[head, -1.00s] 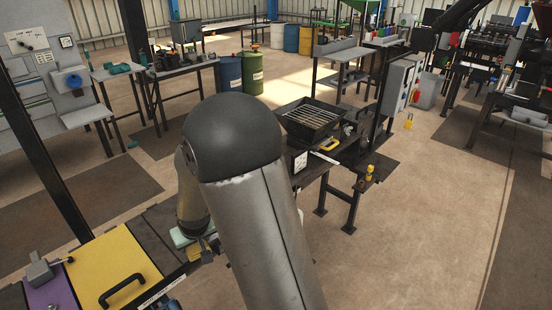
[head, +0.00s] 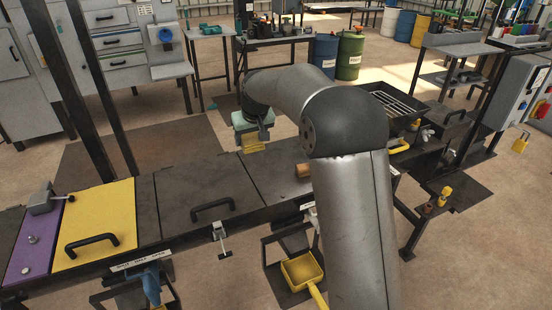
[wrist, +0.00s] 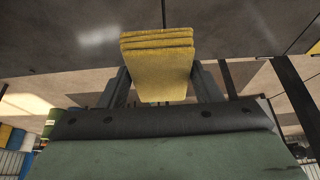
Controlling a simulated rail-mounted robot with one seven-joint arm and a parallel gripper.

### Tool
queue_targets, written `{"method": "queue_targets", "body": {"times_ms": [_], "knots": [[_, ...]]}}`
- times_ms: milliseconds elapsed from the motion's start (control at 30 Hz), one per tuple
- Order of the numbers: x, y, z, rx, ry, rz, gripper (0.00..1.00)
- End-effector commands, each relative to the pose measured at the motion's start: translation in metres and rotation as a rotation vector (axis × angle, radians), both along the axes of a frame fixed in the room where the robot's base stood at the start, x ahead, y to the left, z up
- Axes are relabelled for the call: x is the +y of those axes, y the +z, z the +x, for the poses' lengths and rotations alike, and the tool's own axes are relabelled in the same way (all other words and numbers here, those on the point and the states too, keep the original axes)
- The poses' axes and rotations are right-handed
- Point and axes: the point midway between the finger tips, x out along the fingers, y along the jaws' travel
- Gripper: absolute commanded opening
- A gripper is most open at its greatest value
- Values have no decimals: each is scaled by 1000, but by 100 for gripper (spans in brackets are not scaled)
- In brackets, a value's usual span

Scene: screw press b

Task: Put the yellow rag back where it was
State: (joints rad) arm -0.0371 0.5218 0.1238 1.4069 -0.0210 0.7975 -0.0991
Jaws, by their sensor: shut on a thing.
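The yellow rag (head: 254,147) is a folded, layered pad. My gripper (head: 252,137) is shut on it, and in the wrist view the rag (wrist: 157,65) sits between the two dark fingers. In the head view the rag shows near the far edge of the dark workbench (head: 190,180). Its height above the bench is hard to tell. The bench's dark surface fills the top of the wrist view, with the rag apart from it or close to it. My arm hides part of the bench to the right.
The bench has a yellow panel (head: 110,205) with a black handle, a purple panel (head: 32,250) and a grey clamp-like block (head: 42,200). A second black handle (head: 212,208) stands on the dark top. A brown cylinder (head: 303,170) lies near my arm. A yellow dustpan (head: 302,270) is below.

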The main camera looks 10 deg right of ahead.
Motion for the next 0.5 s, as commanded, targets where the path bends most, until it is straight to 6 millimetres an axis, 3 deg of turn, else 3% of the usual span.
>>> {"method": "queue_targets", "body": {"times_ms": [300,500], "knots": [[-60,-32,54,4,-7,0,33],[-80,-70,73,2,-5,0,33]]}}
